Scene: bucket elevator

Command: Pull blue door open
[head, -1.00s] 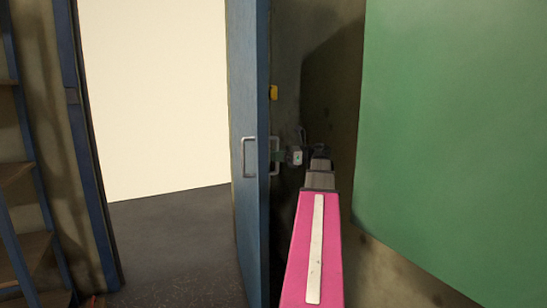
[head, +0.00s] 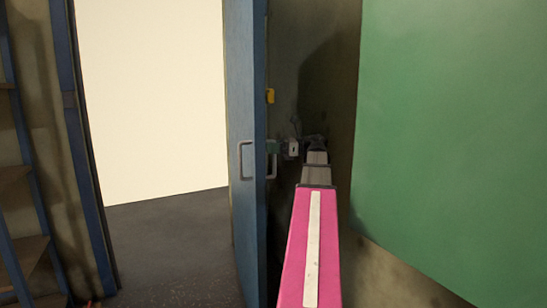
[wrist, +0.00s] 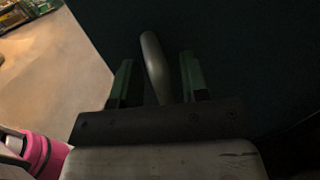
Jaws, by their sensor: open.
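The blue door (head: 243,70) stands swung open beside a bright doorway, showing its left face and edge in the head view. One grey pull handle (head: 246,160) is on its left face. A second handle (head: 271,160) is on its right face. My gripper (head: 274,147) is at the right-face handle, partly small and dark in the head view. In the wrist view, my gripper (wrist: 158,66) is open, with green fingers on either side of the grey handle bar (wrist: 153,60). The fingers are apart from the bar.
A large green panel (head: 450,130) fills the right side. A blue-framed shelf (head: 22,190) stands at the left. The doorway (head: 150,110) is clear, with dark floor (head: 170,245) before it. A yellow piece (head: 270,96) is on the door's right side.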

